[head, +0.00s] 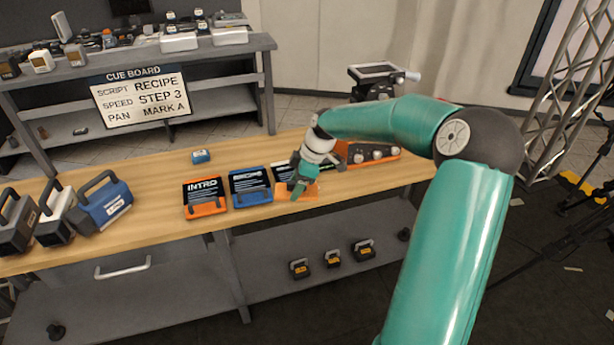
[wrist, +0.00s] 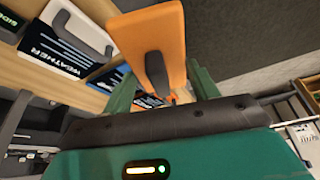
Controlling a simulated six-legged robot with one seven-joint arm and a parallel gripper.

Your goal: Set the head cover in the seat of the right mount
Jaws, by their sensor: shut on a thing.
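My gripper (head: 298,186) is low over the right half of the wooden bench, pointing down. In the wrist view its green fingers (wrist: 162,88) stand either side of an orange plate with a dark grip, which I take to be the head cover (wrist: 132,35). The gripper is shut on it. In the head view some orange of the plate (head: 306,196) shows beneath the fingers; whether it touches the bench is unclear. An orange base with silver knobs (head: 388,153) lies just right of the gripper, partly behind my arm. I cannot make out which part is the right mount.
Left of the gripper lie the orange INTRO slate (head: 205,205) and a blue slate (head: 250,197); the WEATHER slate (wrist: 58,47) shows in the wrist view. Handled cases (head: 100,207) stand at the bench's left. A small blue block (head: 201,157) lies near the back edge. The bench between is clear.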

